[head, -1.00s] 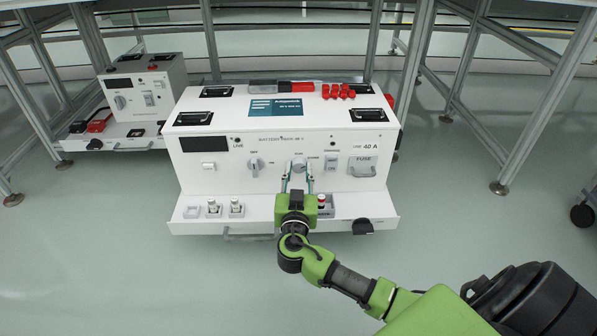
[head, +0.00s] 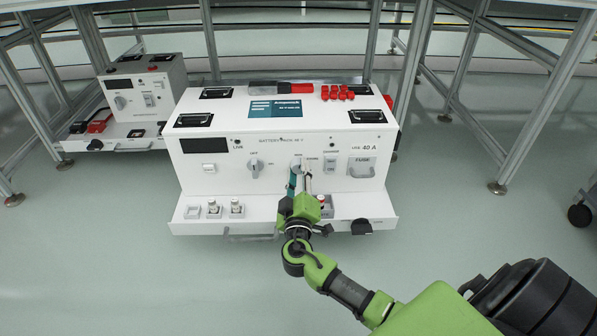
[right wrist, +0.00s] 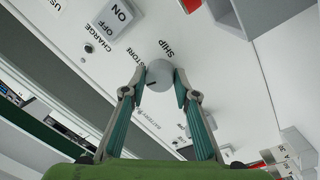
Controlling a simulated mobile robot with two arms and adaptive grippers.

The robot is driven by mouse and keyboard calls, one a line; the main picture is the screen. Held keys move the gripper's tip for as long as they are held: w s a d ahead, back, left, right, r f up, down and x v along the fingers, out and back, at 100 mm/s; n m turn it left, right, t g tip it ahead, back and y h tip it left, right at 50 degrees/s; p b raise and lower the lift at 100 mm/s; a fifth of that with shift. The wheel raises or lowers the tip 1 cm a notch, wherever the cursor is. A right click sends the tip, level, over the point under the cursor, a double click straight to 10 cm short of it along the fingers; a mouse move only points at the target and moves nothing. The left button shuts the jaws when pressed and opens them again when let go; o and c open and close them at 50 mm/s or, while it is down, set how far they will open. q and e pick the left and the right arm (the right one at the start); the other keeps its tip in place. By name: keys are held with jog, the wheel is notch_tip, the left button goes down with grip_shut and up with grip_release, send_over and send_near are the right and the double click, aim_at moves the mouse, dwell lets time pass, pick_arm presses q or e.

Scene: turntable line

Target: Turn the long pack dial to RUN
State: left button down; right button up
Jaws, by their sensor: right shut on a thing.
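The long pack (head: 225,150) is a white box with a sloped front panel, lettered as a battery pack. Its grey round dial (head: 296,163) sits at the middle of the panel. My right gripper (head: 299,173) is shut on this dial, one finger on each side, and looks rolled. In the right wrist view the dial (right wrist: 161,75) is between the fingertips (right wrist: 159,84), with a dark pointer mark on its face. SHIP and STORE are lettered beside it; I cannot make out RUN. My left gripper is not in view.
A ledge (head: 270,212) with small parts runs below. A smaller white unit (head: 150,85) stands behind left. Open floor lies in front.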

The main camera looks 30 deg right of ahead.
jog(key=shift+n, duration=1.4)
jog(key=shift+n+p, duration=0.3)
jog(key=o, duration=1.1)
jog(key=v, duration=0.7)
jog(key=shift+s+a, duration=0.1)
jog(key=shift+s, duration=0.15)
